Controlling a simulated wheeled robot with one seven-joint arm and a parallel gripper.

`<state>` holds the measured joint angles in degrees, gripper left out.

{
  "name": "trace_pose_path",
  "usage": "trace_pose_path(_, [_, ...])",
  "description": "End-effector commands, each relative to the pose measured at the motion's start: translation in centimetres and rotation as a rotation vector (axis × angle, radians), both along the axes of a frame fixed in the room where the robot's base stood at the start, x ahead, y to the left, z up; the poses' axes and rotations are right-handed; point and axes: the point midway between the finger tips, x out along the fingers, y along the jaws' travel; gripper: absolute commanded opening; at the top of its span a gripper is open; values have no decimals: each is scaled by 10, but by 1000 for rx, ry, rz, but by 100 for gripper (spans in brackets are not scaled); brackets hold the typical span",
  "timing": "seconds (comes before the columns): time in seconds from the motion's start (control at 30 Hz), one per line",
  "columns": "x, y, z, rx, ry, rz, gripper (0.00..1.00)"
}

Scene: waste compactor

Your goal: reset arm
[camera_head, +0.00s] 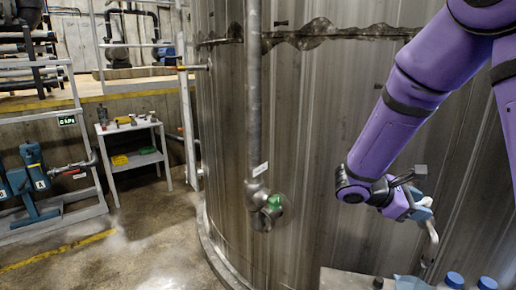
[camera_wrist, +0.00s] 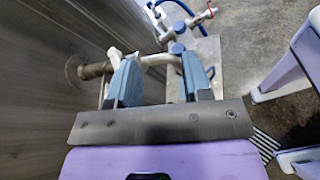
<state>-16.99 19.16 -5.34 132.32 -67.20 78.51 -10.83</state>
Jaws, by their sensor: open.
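My purple arm reaches in from the upper right in the head view, with my gripper (camera_head: 424,208) low beside the large metal tank (camera_head: 320,130). In the wrist view my gripper (camera_wrist: 158,62) has its two blue-grey fingers apart. A pale bent pipe (camera_wrist: 155,60) comes off the tank wall and crosses at the fingertips; I cannot tell whether they touch it. Its bent end (camera_head: 432,240) shows just below the gripper in the head view.
A vertical pipe with a green-handled valve (camera_head: 272,203) runs down the tank. A small shelf cart (camera_head: 133,145) and railings stand left. Open floor (camera_head: 150,235) lies between.

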Motion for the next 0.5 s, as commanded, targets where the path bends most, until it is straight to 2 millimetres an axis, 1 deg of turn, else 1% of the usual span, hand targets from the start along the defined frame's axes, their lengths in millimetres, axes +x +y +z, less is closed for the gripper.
trace_pose_path(0.03, [-11,-3,10,50,-46,-44,45])
trace_pose_path(0.2, [-47,-5,33,217,-186,-182,45])
trace_pose_path(0.37, [-78,0,50,376,-326,-302,45])
trace_pose_path(0.5, [-103,7,65,517,-452,-402,45])
